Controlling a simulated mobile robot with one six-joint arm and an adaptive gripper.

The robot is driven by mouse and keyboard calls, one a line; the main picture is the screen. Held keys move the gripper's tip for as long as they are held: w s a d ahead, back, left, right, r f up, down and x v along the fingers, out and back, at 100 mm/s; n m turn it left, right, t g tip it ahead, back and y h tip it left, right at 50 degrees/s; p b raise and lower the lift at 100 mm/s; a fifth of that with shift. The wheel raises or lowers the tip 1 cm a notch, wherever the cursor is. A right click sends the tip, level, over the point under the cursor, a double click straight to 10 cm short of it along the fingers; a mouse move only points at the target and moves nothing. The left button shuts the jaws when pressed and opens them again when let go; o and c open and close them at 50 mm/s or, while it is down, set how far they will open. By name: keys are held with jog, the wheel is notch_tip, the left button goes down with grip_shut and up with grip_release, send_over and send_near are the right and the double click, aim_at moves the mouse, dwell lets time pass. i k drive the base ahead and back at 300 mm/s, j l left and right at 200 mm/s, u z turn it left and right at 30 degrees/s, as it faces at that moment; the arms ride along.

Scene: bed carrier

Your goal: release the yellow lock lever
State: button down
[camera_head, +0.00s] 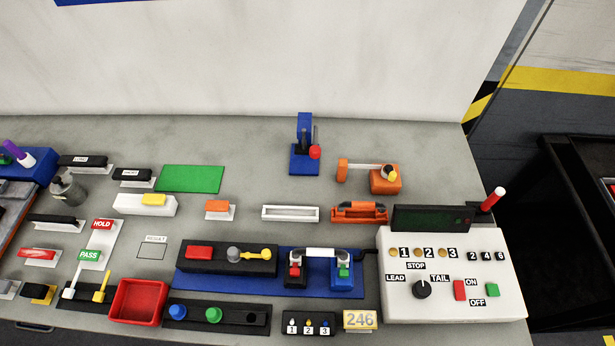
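A yellow lever (256,254) with a rounded end lies along the right part of a long black block (219,268). Its left end meets a grey round knob (233,254), and a red block (199,252) sits at the black block's left end. A second yellow lever (102,287) stands tilted on a black base at the lower left, beside a white lever (71,283). I cannot tell from labels which one is the lock lever. My gripper is not in view.
A blue plate (260,290) carries the black block and a white-barred fixture (320,252). An orange clamp (384,178) and blue stand (304,160) are behind. A white control box (450,270) is at right, a red tray (138,302) at lower left. The bench's back strip is clear.

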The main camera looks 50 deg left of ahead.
aim_at(266, 254)
jog(key=u, duration=2.75)
jog(key=j+z, duration=0.35)
jog(key=i+j+z, duration=0.1)
jog(key=j+z, duration=0.55)
